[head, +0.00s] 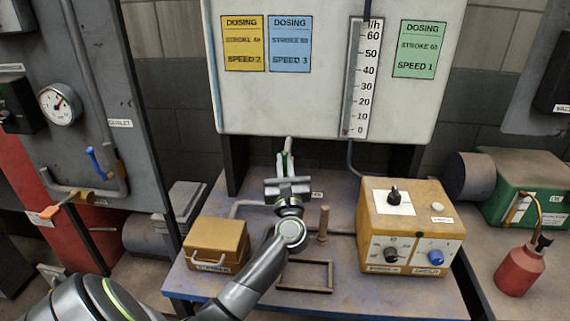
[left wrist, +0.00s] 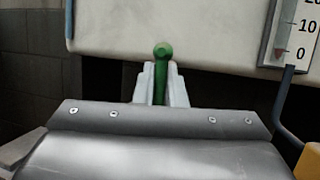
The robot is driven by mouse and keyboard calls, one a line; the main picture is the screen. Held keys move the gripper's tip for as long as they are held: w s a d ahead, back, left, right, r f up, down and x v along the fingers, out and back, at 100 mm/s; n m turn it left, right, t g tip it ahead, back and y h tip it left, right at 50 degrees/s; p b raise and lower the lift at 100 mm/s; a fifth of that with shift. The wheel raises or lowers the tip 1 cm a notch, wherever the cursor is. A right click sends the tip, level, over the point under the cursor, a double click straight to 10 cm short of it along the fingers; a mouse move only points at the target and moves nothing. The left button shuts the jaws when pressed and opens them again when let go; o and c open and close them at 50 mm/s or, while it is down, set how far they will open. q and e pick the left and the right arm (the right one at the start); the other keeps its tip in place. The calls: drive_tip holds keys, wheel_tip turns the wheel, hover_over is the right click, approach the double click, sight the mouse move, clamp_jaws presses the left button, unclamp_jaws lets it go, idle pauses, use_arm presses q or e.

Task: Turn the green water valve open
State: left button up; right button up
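The green valve handle (left wrist: 162,52) is an upright bar with a rounded knob at its top in the left wrist view. In the head view only a small green strip (head: 285,158) shows, just below the white dosing panel. My left gripper (head: 287,155) is at the handle. Its two pale fingers (left wrist: 160,82) stand on either side of the green bar, with no clear gap, so it looks shut on it. The lower part of the handle and the valve body are hidden behind my gripper. My right gripper is not in view.
The dosing panel (head: 300,100) with its flow scale (head: 361,80) hangs just above my gripper. An orange control box (head: 412,225) stands right on the bench, a smaller orange box (head: 216,245) left. A wooden peg (head: 323,223) stands between. A blue lever (head: 97,161) is far left.

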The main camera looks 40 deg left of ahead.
use_arm(q)
drive_tip(key=o, duration=0.4)
drive_tip(key=shift+b+v, duration=3)
drive_tip(key=shift+v, duration=5.75)
drive_tip(key=shift+d+f, duration=0.1)
drive_tip(key=shift+f, duration=0.05)
